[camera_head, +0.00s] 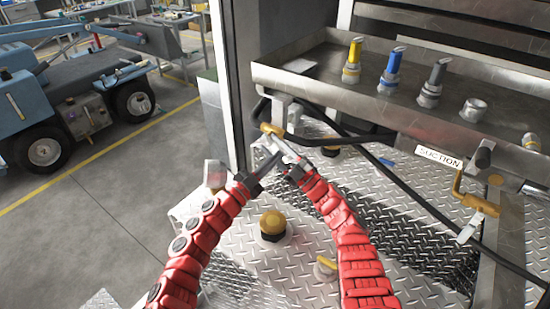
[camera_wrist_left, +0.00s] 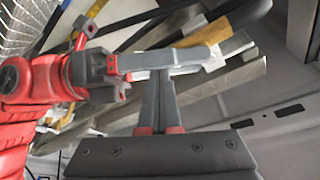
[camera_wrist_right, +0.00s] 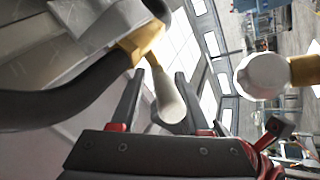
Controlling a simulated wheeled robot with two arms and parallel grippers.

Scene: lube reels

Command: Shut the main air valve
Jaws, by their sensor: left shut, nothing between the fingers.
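A yellow valve part (camera_head: 272,130) sits on the black hose at the tray's left corner; no label on it is legible. In the right wrist view, its yellow fitting (camera_wrist_right: 138,42) carries a lever with a pale grip (camera_wrist_right: 168,103). My right gripper (camera_head: 279,145) is open, its fingers (camera_wrist_right: 157,90) on either side of that grip; contact is unclear. My left gripper (camera_head: 277,158) is shut and empty, close beside the right one. In the left wrist view its closed fingers (camera_wrist_left: 162,80) overlap the right gripper's fingers (camera_wrist_left: 190,58).
A "SUCTION" label (camera_head: 439,158) hangs near another yellow-handled valve (camera_head: 475,203) at right. The metal tray (camera_head: 320,75) holds yellow, blue and grey nozzles. A yellow-capped fitting (camera_head: 272,223) stands on the diamond plate between my arms. A blue vehicle (camera_head: 70,100) stands on the floor at left.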

